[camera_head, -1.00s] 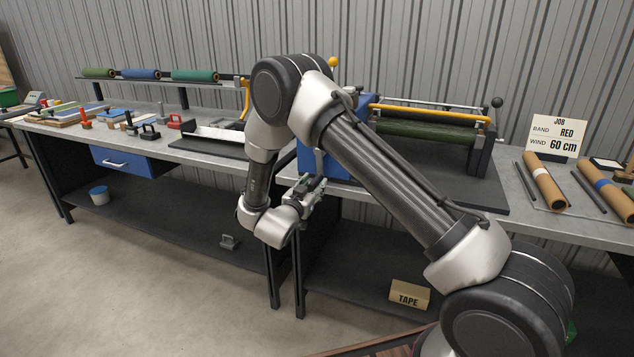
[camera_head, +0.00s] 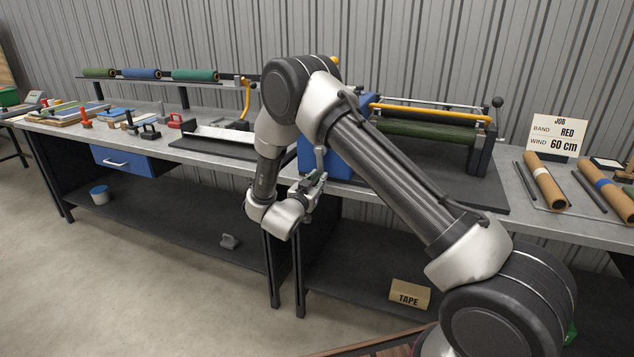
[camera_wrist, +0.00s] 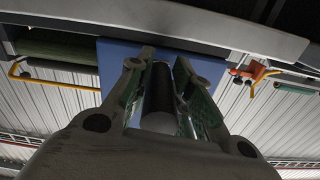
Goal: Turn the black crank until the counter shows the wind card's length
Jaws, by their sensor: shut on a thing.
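My gripper (camera_head: 315,182) is in front of the blue housing (camera_head: 341,166) of the winder, at the front edge of the bench. In the wrist view its two fingers (camera_wrist: 166,75) are closed on both sides of the black crank's handle (camera_wrist: 158,98). A thin grey crank arm (camera_head: 319,157) shows just above the gripper in the head view. The job card (camera_head: 558,136) reads band RED, wind 60 cm. A dark green roll (camera_head: 428,133) lies in the winder. No counter reading is visible; my arm covers part of the blue housing.
The winder's black base (camera_head: 470,190) covers the bench behind my arm. Brown rolls (camera_head: 545,180) lie at the right. Several tools and blocks stand on the left bench (camera_head: 70,135). A tape box (camera_head: 409,294) sits on the lower shelf. The floor at the left is clear.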

